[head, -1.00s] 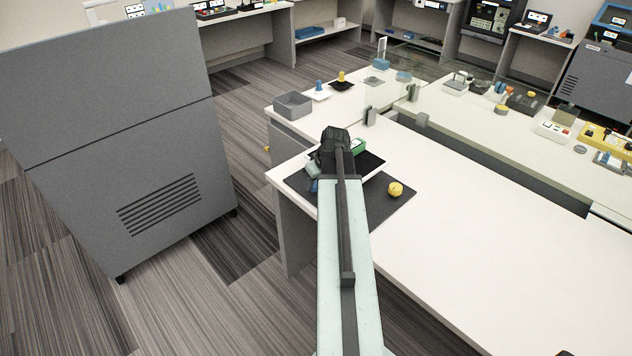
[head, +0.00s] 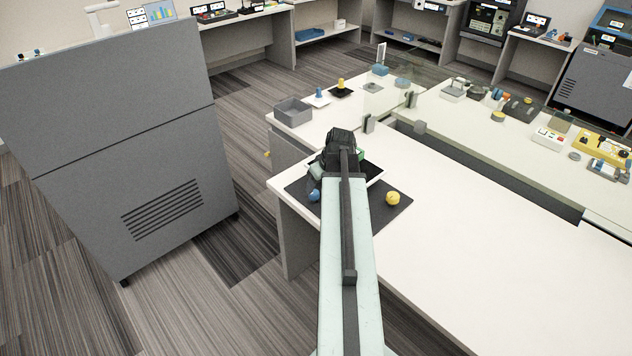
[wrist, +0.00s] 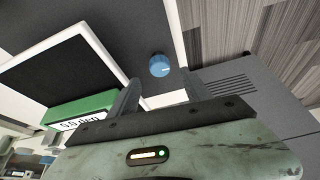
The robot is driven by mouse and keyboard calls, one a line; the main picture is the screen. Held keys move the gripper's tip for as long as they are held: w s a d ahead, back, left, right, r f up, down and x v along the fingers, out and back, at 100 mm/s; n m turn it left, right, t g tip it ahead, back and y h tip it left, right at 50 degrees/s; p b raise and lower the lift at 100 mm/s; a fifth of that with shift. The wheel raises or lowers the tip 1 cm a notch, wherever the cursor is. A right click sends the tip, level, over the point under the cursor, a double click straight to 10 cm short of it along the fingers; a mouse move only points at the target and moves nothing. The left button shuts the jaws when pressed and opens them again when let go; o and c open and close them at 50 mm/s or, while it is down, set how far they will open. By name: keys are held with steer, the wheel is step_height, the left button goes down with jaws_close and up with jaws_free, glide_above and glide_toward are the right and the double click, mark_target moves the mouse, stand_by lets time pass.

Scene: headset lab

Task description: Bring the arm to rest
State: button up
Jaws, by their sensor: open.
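My gripper (head: 340,146) is at the end of my outstretched arm, over the near-left corner of the white table (head: 470,235). In the wrist view its two fingers (wrist: 161,92) stand apart with nothing between them. A blue round piece (wrist: 160,65) shows beyond the fingertips, apart from them; in the head view it (head: 314,195) lies left of my arm on the dark mat (head: 390,216). A white-rimmed black tray (wrist: 62,62) and a green device (wrist: 80,118) with a display are left of the fingers. My arm hides part of the tray and device in the head view.
A yellow piece (head: 393,198) sits on the mat right of my arm. A grey bin (head: 293,112) stands farther back. A large grey cabinet (head: 120,150) stands at the left.

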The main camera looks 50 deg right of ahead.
steer(key=shift+p+v, duration=0.4)
steer(key=shift+v, duration=0.8)
steer(key=w+a+n+y, duration=0.15)
steer(key=w+a, duration=0.25)
steer(key=a, duration=0.5)
steer(key=w+a+n, duration=0.2)
steer(key=w+a, duration=0.3)
steer(key=a, duration=0.4)
steer(key=w+a+n+y, duration=0.15)
steer(key=w+a, duration=0.25)
steer(key=a, duration=0.5)
steer(key=s+a+f+n+g+h, duration=0.1)
steer(key=s+a+n+g, duration=0.1)
steer(key=a, duration=1.4)
steer(key=shift+s+a+f+m+g+h, duration=0.2)
steer(key=shift+s+a+m+g, duration=0.2)
steer(key=shift+s+m, duration=0.45)
steer(key=shift+s+a+f+m+g+h, duration=0.1)
steer(key=shift+s+a+m+g+h, duration=0.2)
steer(key=shift+s+m, duration=0.5)
steer(key=shift+s+a+f+m+g+h, duration=0.1)
steer(key=shift+s+a+m+g, duration=0.35)
steer(key=shift+s+m, duration=0.4)
